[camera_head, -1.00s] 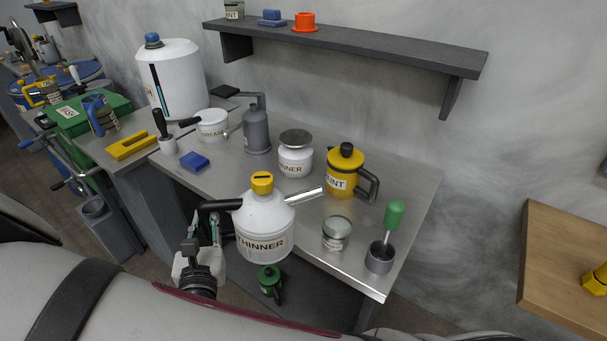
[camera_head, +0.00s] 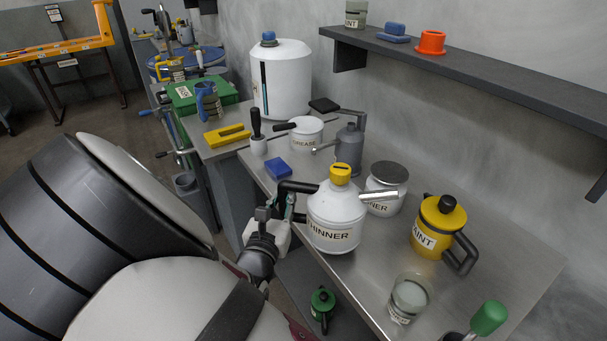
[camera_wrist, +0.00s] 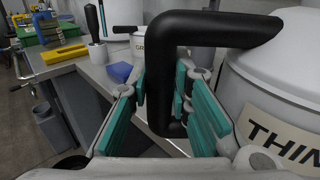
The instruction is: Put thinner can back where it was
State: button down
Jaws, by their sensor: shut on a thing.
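The thinner can (camera_head: 336,217) is a white, rounded can with a yellow cap, a metal spout pointing right and a black handle on its left. In the head view it is upright at the workbench's front edge; I cannot tell whether its base touches anything. My gripper (camera_head: 284,207) is at the can's left side. In the wrist view, my gripper's teal-padded fingers (camera_wrist: 172,100) are shut around the lower part of the black handle (camera_wrist: 166,65), and the can's white body (camera_wrist: 275,90) fills the right side. A smaller white thinner jar (camera_head: 384,190) with a grey lid stands behind the can.
The metal workbench (camera_head: 470,285) also bears a yellow paint pot (camera_head: 437,228), a glass jar (camera_head: 408,299), a grease tub (camera_head: 306,134), a grey oil can (camera_head: 349,150) and a blue block (camera_head: 278,168). A green can (camera_head: 322,305) is below. A shelf (camera_head: 480,75) hangs above.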

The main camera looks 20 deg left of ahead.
jog(key=w+a+f, duration=0.2)
jog(key=w+f, duration=0.2)
jog(key=w, duration=0.1)
jog(key=shift+w+a, duration=0.15)
jog(key=shift+w, duration=0.15)
dwell(0.4)
jog(key=c, duration=1.5)
grip_release()
jog(key=shift+f, duration=0.15)
jog(key=shift+o, duration=0.2)
jog(key=s, duration=1.2)
jog(key=shift+d, duration=0.35)
jog(key=shift+s, duration=0.15)
